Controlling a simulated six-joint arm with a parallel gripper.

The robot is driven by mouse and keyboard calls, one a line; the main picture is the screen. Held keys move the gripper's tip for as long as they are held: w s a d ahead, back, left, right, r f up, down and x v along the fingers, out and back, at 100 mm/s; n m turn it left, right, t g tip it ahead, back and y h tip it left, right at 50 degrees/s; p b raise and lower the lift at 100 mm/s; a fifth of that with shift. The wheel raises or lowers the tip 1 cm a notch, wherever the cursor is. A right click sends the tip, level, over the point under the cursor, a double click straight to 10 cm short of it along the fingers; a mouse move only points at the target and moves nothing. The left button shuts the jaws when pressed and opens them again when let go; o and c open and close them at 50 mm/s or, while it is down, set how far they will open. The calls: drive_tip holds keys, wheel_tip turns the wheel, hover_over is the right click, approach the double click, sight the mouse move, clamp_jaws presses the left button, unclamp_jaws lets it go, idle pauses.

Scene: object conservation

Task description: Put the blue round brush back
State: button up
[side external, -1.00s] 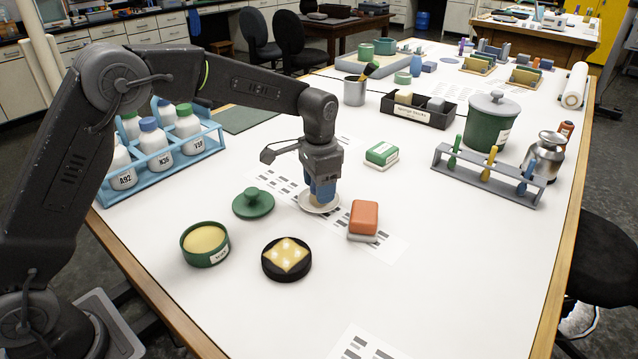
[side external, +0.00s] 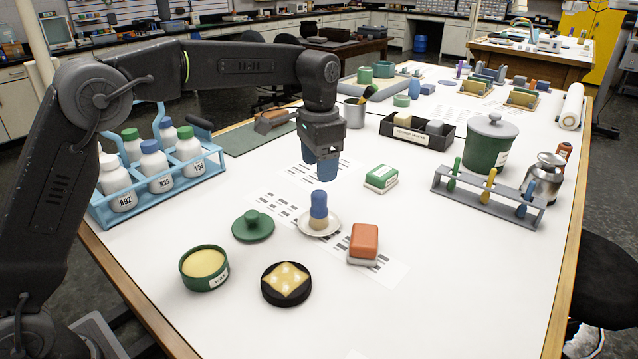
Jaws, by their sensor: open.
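The blue round brush (side external: 318,206) stands upright with its tan lower part down on a small white saucer (side external: 304,226). The saucer rests on a printed sheet near the middle of the table. My gripper (side external: 320,171) is above and slightly behind the brush, pointing down with its blue fingers open and empty. A gap shows between the fingertips and the top of the brush.
An orange-and-white block (side external: 363,241) sits right of the saucer, and a green lid (side external: 252,226) sits left. A green bowl (side external: 204,268) and a black round dish (side external: 286,285) stand in front. A grey rack (side external: 490,199) stands at right.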

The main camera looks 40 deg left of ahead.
drive_tip(key=shift+r, duration=0.75)
drive_tip(key=shift+s+a+r, duration=0.1)
drive_tip(key=shift+s+r, duration=0.2)
drive_tip(key=shift+s, duration=0.05)
drive_tip(key=s+a+r+n+t, duration=0.2)
drive_tip(key=s, duration=0.8)
drive_tip(key=s+a+r+n+t, duration=0.2)
drive_tip(key=s+r, duration=0.1)
drive_tip(key=s, duration=0.8)
drive_tip(key=s+a+f+n+t, duration=0.1)
drive_tip(key=s+f, duration=0.4)
drive_tip(key=s, duration=0.3)
drive_tip(key=shift+s+f+t, duration=0.3)
drive_tip(key=shift+s+f, duration=0.05)
drive_tip(key=shift+f, duration=0.05)
